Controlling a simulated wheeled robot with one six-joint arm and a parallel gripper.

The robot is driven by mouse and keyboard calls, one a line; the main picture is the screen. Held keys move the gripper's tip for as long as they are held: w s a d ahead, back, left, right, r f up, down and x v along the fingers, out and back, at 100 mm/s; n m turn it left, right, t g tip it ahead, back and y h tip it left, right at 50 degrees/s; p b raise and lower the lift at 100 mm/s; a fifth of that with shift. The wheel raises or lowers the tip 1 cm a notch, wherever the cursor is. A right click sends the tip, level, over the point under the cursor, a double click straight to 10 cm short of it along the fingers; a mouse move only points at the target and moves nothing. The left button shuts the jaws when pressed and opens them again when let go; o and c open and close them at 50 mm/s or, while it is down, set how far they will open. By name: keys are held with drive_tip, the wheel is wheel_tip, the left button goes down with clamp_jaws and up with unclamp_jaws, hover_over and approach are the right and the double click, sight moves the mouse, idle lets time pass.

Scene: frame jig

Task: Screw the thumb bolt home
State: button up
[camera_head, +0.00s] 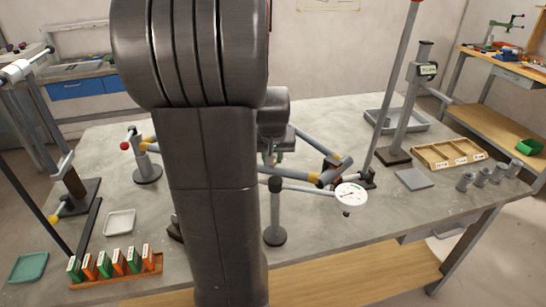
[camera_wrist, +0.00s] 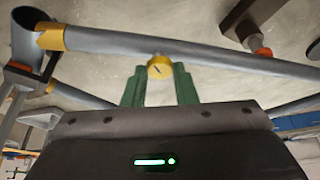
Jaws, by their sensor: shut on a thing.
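The yellow thumb bolt (camera_wrist: 160,67) shows in the wrist view as a round head with a dark line across its face. It lies against the grey frame tube (camera_wrist: 210,46). The green fingers of my gripper (camera_wrist: 160,76) are shut on it, one on each side. How deep its thread sits is hidden. In the head view my arm covers the bolt and much of the frame. Grey tubes (camera_head: 315,143) with yellow and orange joints show to the right of my arm.
A dial gauge (camera_head: 351,197) stands close to the frame's right corner. A tall post (camera_head: 397,75) rises behind it.

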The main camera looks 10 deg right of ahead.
drive_tip(key=shift+m+h+b, duration=0.3)
drive_tip(key=shift+m, duration=0.6)
drive_tip(key=shift+w, duration=0.1)
drive_tip(key=o, duration=1)
drive_tip(key=v, duration=1.4)
drive_tip(key=shift+w+f, duration=0.1)
drive_tip(key=x, duration=1.3)
drive_tip(key=shift+f, duration=0.4)
